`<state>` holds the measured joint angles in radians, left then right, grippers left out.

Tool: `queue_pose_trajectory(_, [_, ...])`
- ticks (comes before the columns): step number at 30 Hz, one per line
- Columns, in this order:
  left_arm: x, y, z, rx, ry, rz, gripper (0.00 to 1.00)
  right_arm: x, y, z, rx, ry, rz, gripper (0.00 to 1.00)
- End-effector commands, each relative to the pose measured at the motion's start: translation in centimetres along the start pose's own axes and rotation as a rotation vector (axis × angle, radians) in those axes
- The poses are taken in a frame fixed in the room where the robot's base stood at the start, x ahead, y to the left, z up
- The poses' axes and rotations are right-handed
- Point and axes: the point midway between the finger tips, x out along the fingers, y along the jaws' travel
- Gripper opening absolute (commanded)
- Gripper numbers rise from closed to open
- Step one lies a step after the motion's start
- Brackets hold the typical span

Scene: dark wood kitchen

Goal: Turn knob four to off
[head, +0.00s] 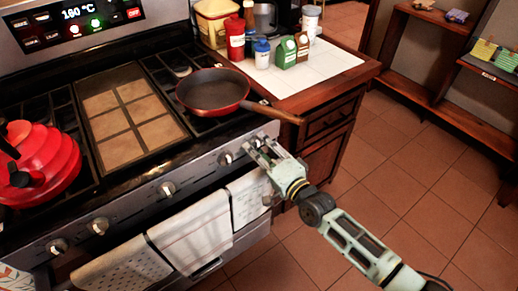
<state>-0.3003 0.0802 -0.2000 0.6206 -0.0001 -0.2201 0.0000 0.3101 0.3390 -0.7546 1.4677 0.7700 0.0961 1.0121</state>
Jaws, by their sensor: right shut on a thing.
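A row of several silver knobs runs along the stove's front panel. The knob at the right end (257,138) sits between the fingertips of my right gripper (258,146), which is shut on it; the fingers partly hide it. Just left of it is another knob (226,158), clear of the fingers. Further left are a middle knob (167,188) and two more, one of them here (99,226). No numbers on the knobs can be read, so I cannot tell which is knob four. My left gripper is not in view.
A red pan (212,90) sits on the right burner, its wooden handle reaching over the front edge near my right gripper. A red kettle (42,160) stands at left. Towels (192,225) hang below the knobs. Bottles stand on the white counter (315,75). Floor at right is clear.

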Motion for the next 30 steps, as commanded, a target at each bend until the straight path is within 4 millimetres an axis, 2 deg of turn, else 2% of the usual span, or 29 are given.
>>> queue_pose_trajectory(1, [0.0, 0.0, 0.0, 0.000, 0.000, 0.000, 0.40, -0.2, 0.7, 0.0, 0.004, 0.000, 0.014, 0.31])
queue_pose_trajectory(6, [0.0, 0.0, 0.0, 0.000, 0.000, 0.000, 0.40, -0.2, 0.7, 0.0, 0.003, -0.001, 0.014, 0.44])
queue_pose_trajectory(20, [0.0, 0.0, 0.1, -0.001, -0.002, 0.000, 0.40, -0.4, 0.4, 0.1, 0.001, -0.002, 0.009, 0.44])
queue_pose_trajectory(23, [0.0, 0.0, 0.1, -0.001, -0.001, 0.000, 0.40, -1.4, 0.5, 0.1, 0.001, -0.003, 0.009, 0.44])
queue_pose_trajectory(30, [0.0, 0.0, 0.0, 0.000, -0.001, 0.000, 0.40, -6.4, 0.5, 0.1, -0.001, -0.002, 0.011, 0.44])
